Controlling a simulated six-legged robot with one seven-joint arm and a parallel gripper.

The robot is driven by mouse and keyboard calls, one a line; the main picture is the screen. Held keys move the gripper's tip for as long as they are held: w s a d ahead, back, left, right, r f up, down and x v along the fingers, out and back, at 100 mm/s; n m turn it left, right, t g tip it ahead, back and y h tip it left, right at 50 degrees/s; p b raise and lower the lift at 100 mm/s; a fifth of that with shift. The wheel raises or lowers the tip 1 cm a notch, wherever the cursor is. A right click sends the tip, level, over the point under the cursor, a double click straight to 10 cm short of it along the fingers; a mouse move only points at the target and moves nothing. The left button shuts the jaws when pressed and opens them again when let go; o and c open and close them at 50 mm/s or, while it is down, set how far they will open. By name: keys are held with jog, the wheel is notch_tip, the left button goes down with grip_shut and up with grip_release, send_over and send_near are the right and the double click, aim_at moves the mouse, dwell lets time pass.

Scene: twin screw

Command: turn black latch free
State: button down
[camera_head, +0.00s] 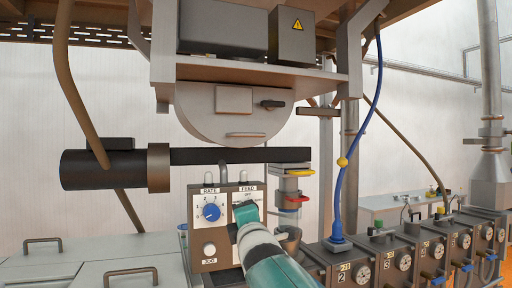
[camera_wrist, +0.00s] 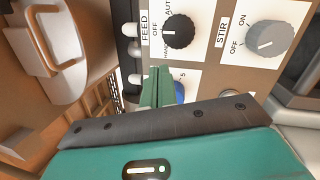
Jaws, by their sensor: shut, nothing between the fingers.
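A small black latch (camera_head: 272,104) sits at the right side of the round grey hatch (camera_head: 215,118), under the grey boxes in the head view. It lies about level. My gripper (camera_head: 244,208) is well below it, in front of the control panel (camera_head: 210,265). In the wrist view my teal gripper fingers (camera_wrist: 158,86) are together and empty, pointing at the panel. They partly hide the blue knob (camera_wrist: 180,92), which shows fully in the head view (camera_head: 211,212). I cannot make out the black latch in the wrist view.
A long black horizontal barrel (camera_head: 105,169) runs between the hatch and the panel. A yellow-handled part (camera_head: 290,172) and a red-handled valve (camera_head: 294,198) stand right of my gripper. A blue hose (camera_head: 351,130) hangs farther right. In the wrist view, a black FEED knob (camera_wrist: 179,31) and grey STIR knob (camera_wrist: 269,39) are near.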

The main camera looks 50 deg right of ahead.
jog(key=s+d+r+n+t, duration=0.3)
jog(key=s+d+r+n, duration=0.1)
jog(key=n, duration=0.4)
jog(key=s+d+r+n+t+h, duration=0.1)
jog(key=s+d+r+n+t, duration=0.3)
jog(key=r+n, duration=0.4)
jog(key=shift+s+d+r+n, duration=0.25)
jog(key=shift+s+d, duration=0.3)
jog(key=shift+d, duration=0.55)
jog(key=shift+w+r, duration=0.1)
jog(key=shift+r, duration=0.05)
